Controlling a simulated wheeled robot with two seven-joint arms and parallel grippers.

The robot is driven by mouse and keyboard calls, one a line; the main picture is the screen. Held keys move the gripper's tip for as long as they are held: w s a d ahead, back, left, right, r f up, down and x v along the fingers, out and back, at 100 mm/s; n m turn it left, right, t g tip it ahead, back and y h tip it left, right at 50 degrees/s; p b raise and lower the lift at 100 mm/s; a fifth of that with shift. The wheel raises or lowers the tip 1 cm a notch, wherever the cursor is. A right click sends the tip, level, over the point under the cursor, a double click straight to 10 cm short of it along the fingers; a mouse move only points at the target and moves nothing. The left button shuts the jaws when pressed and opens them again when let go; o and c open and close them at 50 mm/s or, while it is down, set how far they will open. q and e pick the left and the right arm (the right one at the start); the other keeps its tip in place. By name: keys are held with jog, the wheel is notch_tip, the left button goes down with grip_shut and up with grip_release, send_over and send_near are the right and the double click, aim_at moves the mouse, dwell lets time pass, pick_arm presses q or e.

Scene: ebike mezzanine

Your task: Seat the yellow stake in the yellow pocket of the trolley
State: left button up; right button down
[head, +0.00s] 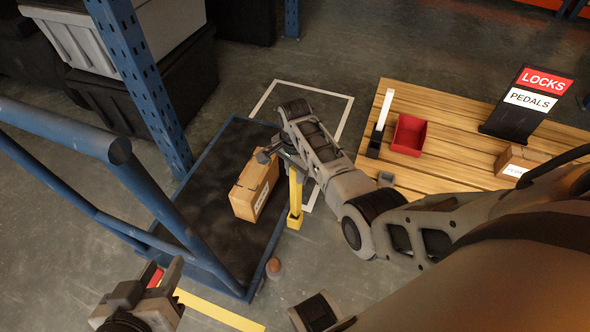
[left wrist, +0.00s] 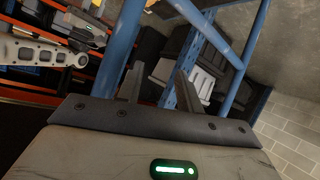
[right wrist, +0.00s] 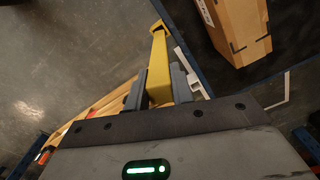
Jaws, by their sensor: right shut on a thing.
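My right gripper (head: 292,168) is shut on the yellow stake (head: 295,187), beside the right edge of the trolley (head: 205,165). The stake points downward in the head view. In the right wrist view the stake (right wrist: 159,75) runs out from between the fingers (right wrist: 160,92). Its far end meets a wider yellow piece (head: 294,221), also seen in the right wrist view (right wrist: 157,27). I cannot tell whether this piece is the pocket or the stake's foot. My left gripper (head: 172,282) is open and empty near the trolley's front left; its fingers (left wrist: 158,88) are apart.
A cardboard box (head: 254,187) stands on the dark deck beside my right gripper. Blue rails (head: 60,128) rise at the trolley's left. A wooden pallet (head: 450,150) at the right carries a red bin (head: 408,135), a sign (head: 527,104) and another box (head: 515,162).

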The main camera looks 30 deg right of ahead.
jog(key=shift+f, duration=0.4)
jog(key=c, duration=1.2)
grip_release()
